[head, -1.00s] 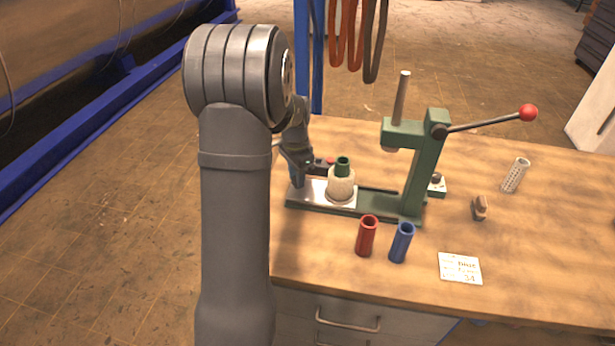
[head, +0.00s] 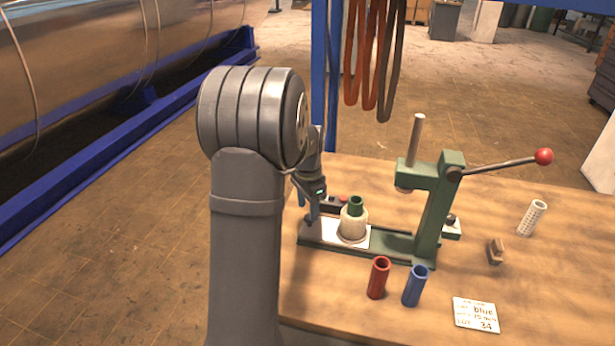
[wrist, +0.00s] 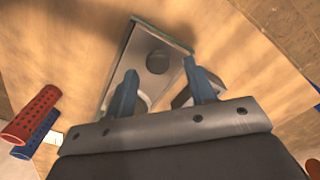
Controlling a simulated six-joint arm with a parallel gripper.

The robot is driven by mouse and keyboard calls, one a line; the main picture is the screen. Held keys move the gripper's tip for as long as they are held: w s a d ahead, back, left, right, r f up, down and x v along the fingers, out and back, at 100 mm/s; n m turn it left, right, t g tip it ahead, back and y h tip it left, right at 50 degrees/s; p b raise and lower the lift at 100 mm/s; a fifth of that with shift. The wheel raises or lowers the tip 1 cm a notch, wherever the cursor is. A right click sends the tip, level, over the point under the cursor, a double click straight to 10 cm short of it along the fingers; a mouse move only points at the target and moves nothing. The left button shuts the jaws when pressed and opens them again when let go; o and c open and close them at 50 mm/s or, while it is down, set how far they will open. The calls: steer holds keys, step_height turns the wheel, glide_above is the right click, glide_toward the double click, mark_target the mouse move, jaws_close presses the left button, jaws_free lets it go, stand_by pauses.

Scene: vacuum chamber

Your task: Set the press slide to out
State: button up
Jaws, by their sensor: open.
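The green press (head: 436,210) stands on the wooden bench. Its silver slide plate (head: 318,233) lies at the left part of the green base, left of the ram (head: 404,188). A beige cup (head: 352,227) with a green sleeve (head: 356,205) stands on the plate. My gripper (head: 314,212) is low at the plate's left end, partly hidden by my arm. In the wrist view my gripper (wrist: 160,72) is open, its two blue fingers apart over the silver plate (wrist: 126,66). A dark round knob (wrist: 159,62) shows between the fingers; whether they touch it I cannot tell.
A red sleeve (head: 378,278) and a blue sleeve (head: 415,286) stand in front of the press. The press lever with a red ball (head: 543,156) reaches right.

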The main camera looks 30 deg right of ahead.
step_height(320, 180, up, 15)
steer(key=shift+f, duration=0.15)
stand_by(0.5)
step_height(320, 180, down, 18)
steer(key=shift+r, duration=0.25)
stand_by(0.3)
steer(key=shift+r, duration=0.15)
